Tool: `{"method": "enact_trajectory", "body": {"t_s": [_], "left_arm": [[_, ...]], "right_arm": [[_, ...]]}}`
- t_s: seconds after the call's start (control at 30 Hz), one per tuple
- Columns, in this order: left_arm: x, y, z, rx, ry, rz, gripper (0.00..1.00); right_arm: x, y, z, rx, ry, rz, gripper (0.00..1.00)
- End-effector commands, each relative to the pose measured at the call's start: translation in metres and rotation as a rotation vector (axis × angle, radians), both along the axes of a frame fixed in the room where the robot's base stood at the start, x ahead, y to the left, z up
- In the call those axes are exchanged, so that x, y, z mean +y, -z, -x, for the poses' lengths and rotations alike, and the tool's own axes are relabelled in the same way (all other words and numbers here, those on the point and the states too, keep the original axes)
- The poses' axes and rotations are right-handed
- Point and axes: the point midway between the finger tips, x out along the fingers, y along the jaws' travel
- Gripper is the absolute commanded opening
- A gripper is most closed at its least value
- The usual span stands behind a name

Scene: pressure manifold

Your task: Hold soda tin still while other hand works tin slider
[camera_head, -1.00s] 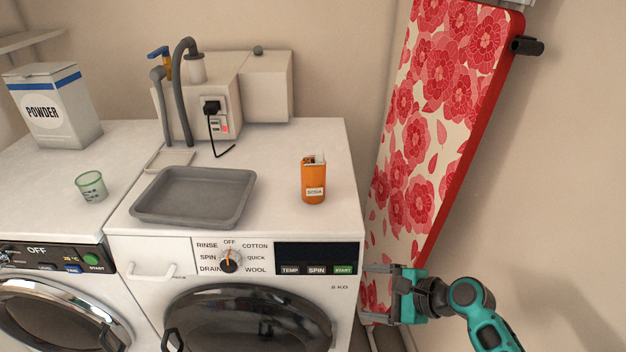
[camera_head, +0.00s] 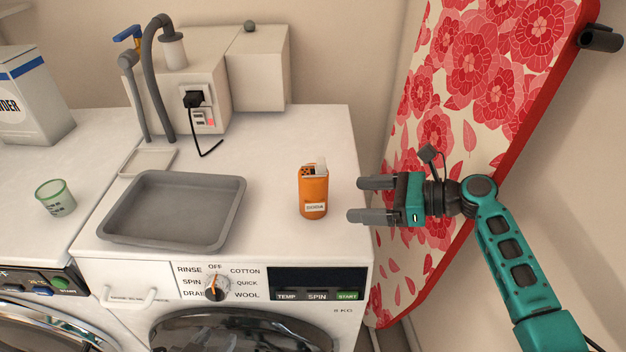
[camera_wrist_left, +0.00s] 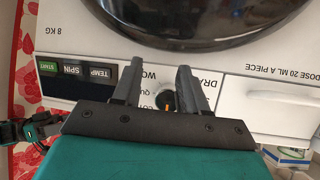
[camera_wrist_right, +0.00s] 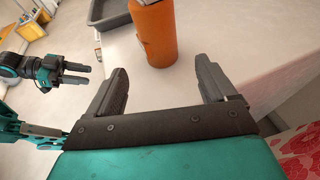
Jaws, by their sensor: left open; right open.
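The orange soda tin (camera_head: 313,196) stands upright on the washer top near its right edge, with a pale label. A pale piece shows at its top, beside a dark patch; I cannot make out the slider clearly. My right gripper (camera_head: 357,199) is open and empty, to the right of the tin with its fingers pointing at it. In the right wrist view the tin (camera_wrist_right: 153,35) stands beyond the open fingers, apart from them. My left gripper (camera_wrist_left: 157,76) is open and empty in front of the washer's control panel; it is outside the head view.
A grey tray (camera_head: 119,230) lies left of the tin. A green cup (camera_head: 55,198) and powder box (camera_head: 40,100) stand further left. A wall box with plug (camera_head: 195,100) is behind. A floral ironing board (camera_head: 470,90) leans at the right. The washer top around the tin is clear.

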Motion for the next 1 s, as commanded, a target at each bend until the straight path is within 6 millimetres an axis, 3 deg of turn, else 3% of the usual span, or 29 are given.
{"method": "enact_trajectory", "body": {"t_s": [0.47,0.5,0.63,1.0], "left_arm": [[-0.004,0.067,0.01,0.042,0.003,0.006,0.43],[-0.007,0.055,0.009,0.045,0.009,0.01,0.43],[-0.01,0.04,0.003,0.016,0.014,0.016,0.43],[-0.007,0.039,-0.001,0.003,0.009,0.013,0.43]], "right_arm": [[0.056,0.024,-0.017,-0.006,-0.002,-0.001,0.84],[0.061,0.018,-0.019,-0.002,-0.001,-0.003,0.84],[0.075,0.022,-0.023,0.0,0.0,-0.001,0.84],[0.09,0.029,-0.028,-0.002,0.0,0.001,0.84]]}}
